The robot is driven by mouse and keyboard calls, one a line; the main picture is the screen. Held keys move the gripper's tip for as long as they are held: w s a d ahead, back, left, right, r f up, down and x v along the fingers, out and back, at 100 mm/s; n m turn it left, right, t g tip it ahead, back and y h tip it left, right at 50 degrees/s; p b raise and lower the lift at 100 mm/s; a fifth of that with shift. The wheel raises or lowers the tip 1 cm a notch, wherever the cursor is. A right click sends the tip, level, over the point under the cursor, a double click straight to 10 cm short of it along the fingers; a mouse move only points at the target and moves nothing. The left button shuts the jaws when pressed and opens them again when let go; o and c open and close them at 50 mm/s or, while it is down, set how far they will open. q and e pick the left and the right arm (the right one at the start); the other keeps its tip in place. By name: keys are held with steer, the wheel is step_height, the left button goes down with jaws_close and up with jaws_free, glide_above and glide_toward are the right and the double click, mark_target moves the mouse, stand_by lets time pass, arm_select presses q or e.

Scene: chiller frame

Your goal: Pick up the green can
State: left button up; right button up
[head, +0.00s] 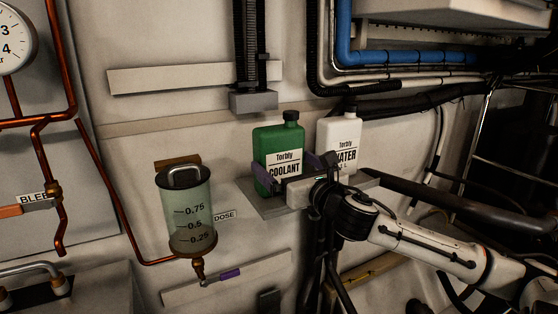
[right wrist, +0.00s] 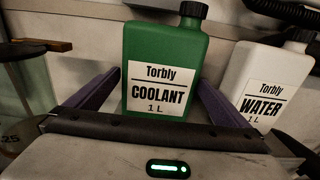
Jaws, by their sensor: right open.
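The green can (head: 276,142), with a black cap and a "Torbly COOLANT" label, stands upright on a small grey shelf (head: 268,210). It also shows in the right wrist view (right wrist: 165,52), in the middle between the fingers. My right gripper (head: 290,172) comes in from the right, in front of the can. It is open, with its purple fingers one at either side of the can in the right wrist view (right wrist: 152,95). I cannot tell whether the fingers touch it. The can's lower part is hidden behind the gripper in the right wrist view. My left gripper is not in view.
A white "WATER" can (head: 341,132) stands close to the right of the green can. A clear dosing vessel (head: 186,208) with a handle is mounted on the wall to the left. Copper pipes (head: 98,180) run at the far left, and black hoses (head: 430,98) run at the right.

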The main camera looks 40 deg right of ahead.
mark_target(279, 156)
steer(key=shift+x, duration=1.95)
steer(key=shift+r, duration=0.1)
steer(key=c, duration=1.4)
steer(key=shift+r, duration=0.25)
steer(key=shift+c, duration=1.3)
